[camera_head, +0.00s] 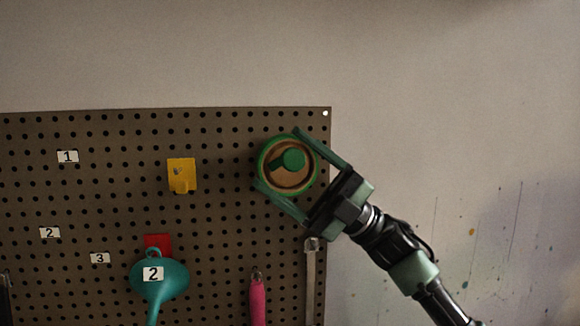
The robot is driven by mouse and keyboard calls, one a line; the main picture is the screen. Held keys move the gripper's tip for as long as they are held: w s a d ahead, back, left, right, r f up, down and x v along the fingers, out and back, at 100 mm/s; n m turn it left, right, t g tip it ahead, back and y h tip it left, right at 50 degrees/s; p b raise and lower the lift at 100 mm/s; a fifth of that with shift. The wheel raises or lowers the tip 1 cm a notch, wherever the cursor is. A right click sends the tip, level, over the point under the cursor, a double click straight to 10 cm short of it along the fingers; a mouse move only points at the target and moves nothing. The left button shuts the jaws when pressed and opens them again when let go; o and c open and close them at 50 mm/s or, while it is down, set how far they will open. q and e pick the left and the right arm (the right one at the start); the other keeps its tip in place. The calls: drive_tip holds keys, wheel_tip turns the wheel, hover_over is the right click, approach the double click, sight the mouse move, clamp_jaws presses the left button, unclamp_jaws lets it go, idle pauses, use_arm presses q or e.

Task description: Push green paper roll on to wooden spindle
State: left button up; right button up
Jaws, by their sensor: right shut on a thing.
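The green paper roll (263,163) shows end-on in front of the upper right of the pegboard, as a green ring with a tan-brown inside. A green round-ended peg (293,159) shows within its opening. No bare wooden spindle can be made out, and I cannot tell whether this peg is the spindle or how far the roll sits around it. My right gripper (277,168) reaches in from the lower right and is shut on the roll, one finger above and one below it. My left gripper is not in view.
The brown pegboard (100,200) fills the lower left. It carries a yellow hook (181,175), a red holder (158,241), a teal funnel (174,277), a pink-handled tool (257,300) and a metal tool (311,275). The wall right of the board is bare.

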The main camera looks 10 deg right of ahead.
sight(308, 182)
drive_tip(key=shift+w, duration=0.3)
drive_tip(key=o, duration=1.4)
drive_tip(key=shift+o, duration=0.2)
drive_tip(key=shift+d+f, duration=0.15)
drive_tip(key=shift+f, duration=0.05)
drive_tip(key=b+v, duration=0.3)
drive_tip(key=v, duration=0.3)
drive_tip(key=shift+d+f+b, duration=0.2)
drive_tip(key=shift+d+b, duration=0.05)
drive_tip(key=shift+b, duration=0.05)
drive_tip(key=shift+d+f, duration=0.2)
drive_tip(key=shift+d, duration=0.2)
drive_tip(key=shift+s, duration=0.1)
